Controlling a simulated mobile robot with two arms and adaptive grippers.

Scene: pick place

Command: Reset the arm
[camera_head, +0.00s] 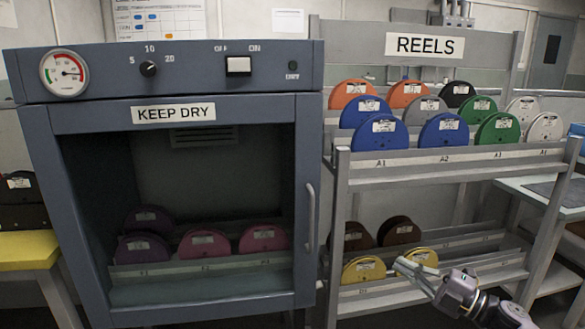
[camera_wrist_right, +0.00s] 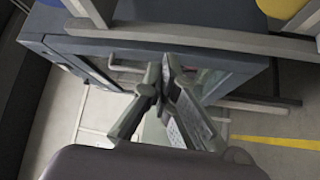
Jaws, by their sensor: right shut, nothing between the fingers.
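My right gripper (camera_head: 408,267) reaches in from the lower right in the head view, in front of the lower shelf of the reel rack (camera_head: 342,200). It overlaps the lower edge of a yellow reel (camera_head: 422,256) in the picture; I cannot tell whether they touch. In the right wrist view the fingers of this gripper (camera_wrist_right: 166,75) come together at the tips, with nothing held between them. The cabinet (camera_wrist_right: 200,75) shows behind them there, on its side in the picture. My left gripper is not in view.
A grey cabinet (camera_head: 310,130) marked KEEP DRY stands at left, its glass front closed, with purple and pink reels inside. The rack's upper shelf holds several coloured reels. A yellow-topped table (camera_head: 28,250) is at far left, a grey table (camera_head: 545,190) at right.

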